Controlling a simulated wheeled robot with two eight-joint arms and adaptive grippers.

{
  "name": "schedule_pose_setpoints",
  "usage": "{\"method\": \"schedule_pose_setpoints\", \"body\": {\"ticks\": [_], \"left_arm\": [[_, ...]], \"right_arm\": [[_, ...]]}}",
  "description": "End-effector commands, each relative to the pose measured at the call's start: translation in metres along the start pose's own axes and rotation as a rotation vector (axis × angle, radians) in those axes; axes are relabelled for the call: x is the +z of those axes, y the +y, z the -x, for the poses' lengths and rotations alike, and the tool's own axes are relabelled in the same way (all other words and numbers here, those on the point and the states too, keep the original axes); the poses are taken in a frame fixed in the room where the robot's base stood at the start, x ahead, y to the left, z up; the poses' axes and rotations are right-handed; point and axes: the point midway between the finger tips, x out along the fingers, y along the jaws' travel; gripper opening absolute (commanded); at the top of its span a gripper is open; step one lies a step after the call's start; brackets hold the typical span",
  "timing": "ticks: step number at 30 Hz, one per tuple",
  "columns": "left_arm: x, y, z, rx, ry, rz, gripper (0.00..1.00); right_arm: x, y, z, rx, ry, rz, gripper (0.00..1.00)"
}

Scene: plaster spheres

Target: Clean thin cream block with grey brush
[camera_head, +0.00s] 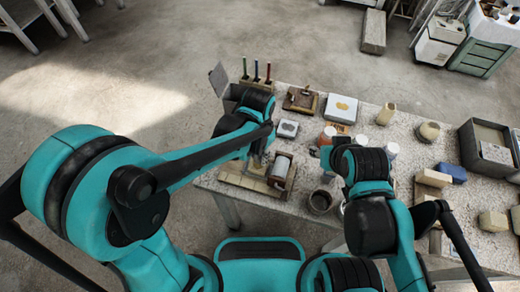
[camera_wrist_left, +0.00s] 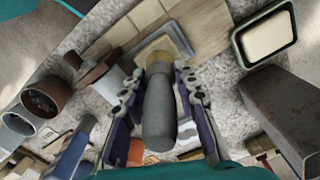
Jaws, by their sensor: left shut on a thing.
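My left gripper (camera_wrist_left: 155,103) is shut around the grey handle of the brush (camera_wrist_left: 157,115), seen large in the middle of the left wrist view. The brush's tan head end points to a small grey-edged slab (camera_wrist_left: 178,37) with a light middle, lying by cream tiles (camera_wrist_left: 204,22). Whether the head touches the slab I cannot tell. I cannot say for sure which piece is the thin cream block. In the head view my left gripper (camera_head: 262,154) is low over the tiled board (camera_head: 245,181) at the table's near left. My right gripper is not clearly seen behind its own arm.
A cream block (camera_wrist_left: 267,35) sits in a dark green tray, beside a dark long box (camera_wrist_left: 285,108). Rusty cups (camera_wrist_left: 45,97) stand left in the wrist view. In the head view, a dark pot (camera_head: 320,201), jars (camera_head: 388,114) and a grey crate (camera_head: 490,147) crowd the table.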

Motion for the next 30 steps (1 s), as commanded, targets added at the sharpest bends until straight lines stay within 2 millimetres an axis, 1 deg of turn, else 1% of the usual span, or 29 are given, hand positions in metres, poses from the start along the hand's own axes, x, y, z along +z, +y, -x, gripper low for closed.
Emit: {"method": "schedule_pose_setpoints", "body": {"ticks": [5, 12, 16, 24, 30], "left_arm": [[0.004, 0.002, 0.000, 0.000, 0.000, 0.000, 0.00], [0.020, 0.008, 0.000, 0.000, 0.000, 0.000, 0.00], [0.024, 0.010, -0.001, 0.000, 0.000, 0.000, 0.00], [0.023, 0.009, -0.002, 0.000, 0.000, 0.000, 0.00], [0.012, 0.005, -0.001, 0.000, 0.000, 0.001, 0.00]], "right_arm": [[0.000, 0.000, 0.000, 0.000, 0.000, 0.000, 0.40], [-0.001, 0.000, 0.001, 0.000, 0.000, 0.000, 0.40], [-0.001, 0.000, 0.001, 0.000, 0.000, 0.000, 0.40], [0.000, 0.000, 0.000, 0.000, 0.000, 0.000, 0.40], [0.001, 0.000, -0.001, 0.000, 0.000, 0.000, 0.40]]}}
